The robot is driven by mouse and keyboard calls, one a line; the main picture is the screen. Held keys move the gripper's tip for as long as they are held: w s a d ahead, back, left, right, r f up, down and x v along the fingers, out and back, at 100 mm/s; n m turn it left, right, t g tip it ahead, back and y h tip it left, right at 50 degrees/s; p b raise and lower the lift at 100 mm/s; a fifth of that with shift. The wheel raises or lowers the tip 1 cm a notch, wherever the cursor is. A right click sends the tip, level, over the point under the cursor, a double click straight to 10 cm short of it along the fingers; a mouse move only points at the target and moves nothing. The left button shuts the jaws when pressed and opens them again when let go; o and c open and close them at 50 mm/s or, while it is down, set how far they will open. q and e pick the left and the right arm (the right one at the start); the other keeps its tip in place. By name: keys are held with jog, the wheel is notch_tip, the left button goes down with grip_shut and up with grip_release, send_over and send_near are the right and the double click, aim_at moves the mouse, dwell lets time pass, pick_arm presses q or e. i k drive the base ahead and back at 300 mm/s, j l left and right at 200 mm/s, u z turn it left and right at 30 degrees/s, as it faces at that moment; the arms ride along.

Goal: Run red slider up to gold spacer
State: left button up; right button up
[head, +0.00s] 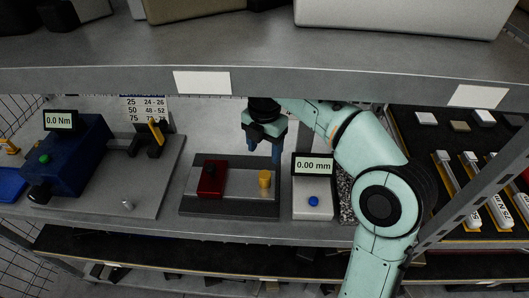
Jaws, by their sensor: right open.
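The red slider (211,179) sits toward the left end of a light rail on a dark base plate (230,207), on the middle shelf. The gold spacer (264,179) stands upright to its right on the same rail, with a clear gap between them. My right gripper (264,153) reaches in from the right with its blue fingers pointing down, above and behind the gold spacer. It is open, with nothing seen between the fingers. It appears apart from both the slider and the spacer. My left gripper is not in view.
A display reading 0.00 mm (313,166) stands on a white box with a blue button, right of the plate. A blue device (75,158) with a 0.0 Nm display is at left. An upper shelf (130,80) overhangs the area. A metal post (470,180) stands at right.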

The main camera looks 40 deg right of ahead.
aim_at(212, 182)
jog(key=k, duration=1)
